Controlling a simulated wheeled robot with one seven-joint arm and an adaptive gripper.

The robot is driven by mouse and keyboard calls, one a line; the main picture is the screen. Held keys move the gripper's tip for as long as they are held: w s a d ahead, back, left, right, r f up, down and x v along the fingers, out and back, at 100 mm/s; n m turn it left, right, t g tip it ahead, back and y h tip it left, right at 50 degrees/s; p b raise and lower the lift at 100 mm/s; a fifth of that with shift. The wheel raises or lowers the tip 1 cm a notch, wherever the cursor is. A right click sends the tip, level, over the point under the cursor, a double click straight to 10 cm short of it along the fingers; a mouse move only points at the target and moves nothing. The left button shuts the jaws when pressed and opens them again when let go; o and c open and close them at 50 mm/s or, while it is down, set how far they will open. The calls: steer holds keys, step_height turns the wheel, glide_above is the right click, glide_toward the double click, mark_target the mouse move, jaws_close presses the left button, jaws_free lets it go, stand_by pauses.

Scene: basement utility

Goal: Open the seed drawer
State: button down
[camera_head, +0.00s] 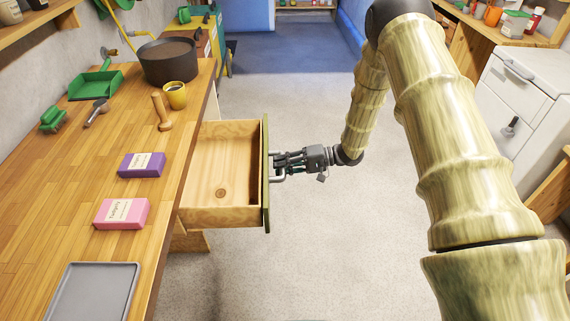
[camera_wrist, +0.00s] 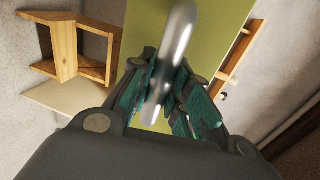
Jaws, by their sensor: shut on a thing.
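The seed drawer (camera_head: 222,165) sticks out from under the wooden workbench, pulled well open, and its visible inside looks empty. It has a green front panel (camera_head: 266,175) with a metal bar handle (camera_head: 278,165). My gripper (camera_head: 284,162) is shut on the handle from the right side. In the wrist view the handle (camera_wrist: 172,50) runs between the teal finger pads of my gripper (camera_wrist: 164,92), with the green drawer front (camera_wrist: 220,45) behind it.
On the workbench (camera_head: 105,195) lie a purple packet (camera_head: 142,165), a pink packet (camera_head: 121,213), a grey tray (camera_head: 92,292), a yellow mug (camera_head: 175,95) and a dark pot (camera_head: 168,61). A white cabinet (camera_head: 515,95) stands right. The floor between is clear.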

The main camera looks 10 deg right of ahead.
steer(key=c, duration=1.3)
jaws_free()
steer(key=shift+d, duration=0.1)
steer(key=v, duration=1.2)
